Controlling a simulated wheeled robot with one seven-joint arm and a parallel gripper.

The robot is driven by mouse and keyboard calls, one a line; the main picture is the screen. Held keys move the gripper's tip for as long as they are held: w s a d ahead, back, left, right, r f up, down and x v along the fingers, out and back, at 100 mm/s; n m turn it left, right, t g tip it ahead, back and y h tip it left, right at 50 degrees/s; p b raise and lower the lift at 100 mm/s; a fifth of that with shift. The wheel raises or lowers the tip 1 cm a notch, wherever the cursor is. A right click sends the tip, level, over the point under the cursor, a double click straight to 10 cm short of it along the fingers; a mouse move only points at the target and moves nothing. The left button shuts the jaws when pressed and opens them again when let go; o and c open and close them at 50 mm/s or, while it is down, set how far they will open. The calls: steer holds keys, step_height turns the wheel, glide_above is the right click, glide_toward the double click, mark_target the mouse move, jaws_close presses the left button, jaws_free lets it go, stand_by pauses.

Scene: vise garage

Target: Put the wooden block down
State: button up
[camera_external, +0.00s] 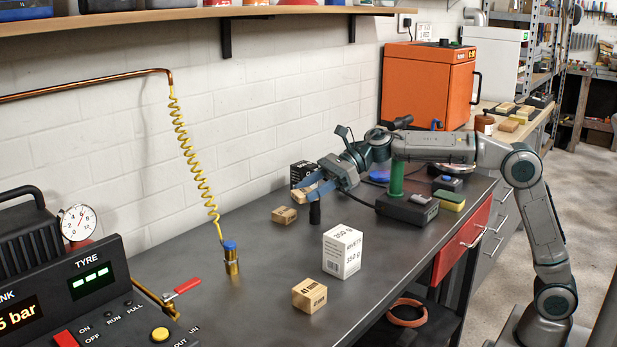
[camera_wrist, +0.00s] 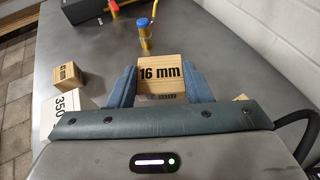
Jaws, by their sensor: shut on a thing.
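My gripper (camera_external: 311,190) is at the far part of the bench. Its blue fingers are shut on a wooden block (camera_wrist: 161,74) marked "16 mm" in the wrist view. Another wooden block (camera_external: 284,214) sits on the bench just left of my gripper. A third wooden block (camera_external: 310,296), marked 41, lies near the front edge and also shows in the wrist view (camera_wrist: 68,75).
A white box (camera_external: 342,252) marked 350 stands before my gripper. A black cylinder (camera_external: 315,212) and a black box (camera_external: 302,172) are close to it. A brass fitting (camera_external: 232,262) with a yellow coiled hose stands left. The bench middle (camera_external: 262,262) is clear.

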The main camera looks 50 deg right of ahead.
mark_target(311, 241)
steer(key=shift+w+f, duration=0.15)
steer(key=shift+f, duration=0.8)
step_height(311, 241, down, 10)
steer(key=b, duration=0.5)
steer(key=shift+b, duration=0.4)
steer(key=shift+f, duration=0.2)
steer(key=o, duration=1)
steer(key=shift+c, duration=0.2)
